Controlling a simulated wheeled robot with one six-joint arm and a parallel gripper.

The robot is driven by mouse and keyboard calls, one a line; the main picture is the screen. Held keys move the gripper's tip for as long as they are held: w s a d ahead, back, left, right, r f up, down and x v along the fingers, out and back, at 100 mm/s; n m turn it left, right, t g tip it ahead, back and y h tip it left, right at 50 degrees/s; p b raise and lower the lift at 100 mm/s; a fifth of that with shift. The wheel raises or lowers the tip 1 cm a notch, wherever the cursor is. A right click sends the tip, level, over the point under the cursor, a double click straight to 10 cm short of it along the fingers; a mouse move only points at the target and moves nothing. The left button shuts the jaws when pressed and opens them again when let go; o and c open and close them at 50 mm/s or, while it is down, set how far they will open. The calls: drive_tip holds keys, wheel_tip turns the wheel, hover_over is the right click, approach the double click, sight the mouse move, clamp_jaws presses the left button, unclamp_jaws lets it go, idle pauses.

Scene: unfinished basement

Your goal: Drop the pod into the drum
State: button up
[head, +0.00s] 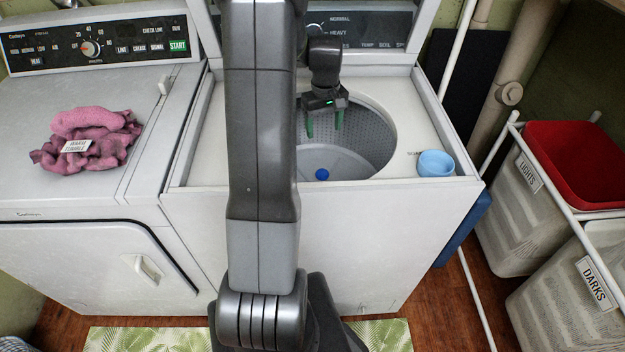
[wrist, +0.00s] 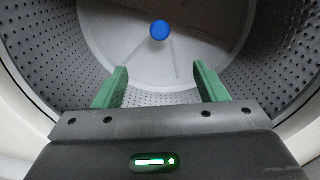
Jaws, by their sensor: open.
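A small round blue thing, which looks like the pod (head: 322,174), lies on the floor of the washer drum (head: 372,135). In the wrist view the pod (wrist: 159,30) rests near the middle of the pale drum floor, beyond my fingertips and apart from them. The drum (wrist: 50,60) has a perforated grey wall and its lid is up. My gripper (head: 325,124) hangs at the drum's mouth, pointing down. Its green fingers are open with nothing between them, as the wrist view (wrist: 160,85) also shows. My arm hides the left part of the washer.
A light blue cup (head: 436,163) stands on the washer top, right of the opening. Pink cloth (head: 92,135) with a label lies on the dryer (head: 40,188) at left. Hampers labelled lights (head: 515,200) and darks (head: 560,300) stand at right, in a white frame.

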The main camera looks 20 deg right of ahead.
wheel_tip(320, 180, up, 14)
idle(0.6)
drive_tip(key=shift+f, duration=0.15)
wheel_tip(320, 180, down, 14)
drive_tip(key=r, duration=0.1)
wheel_tip(320, 180, up, 4)
drive_tip(key=p, duration=0.3)
drive_tip(key=shift+r+p, duration=0.25)
drive_tip(key=shift+p, duration=0.15)
drive_tip(key=shift+f, duration=0.15)
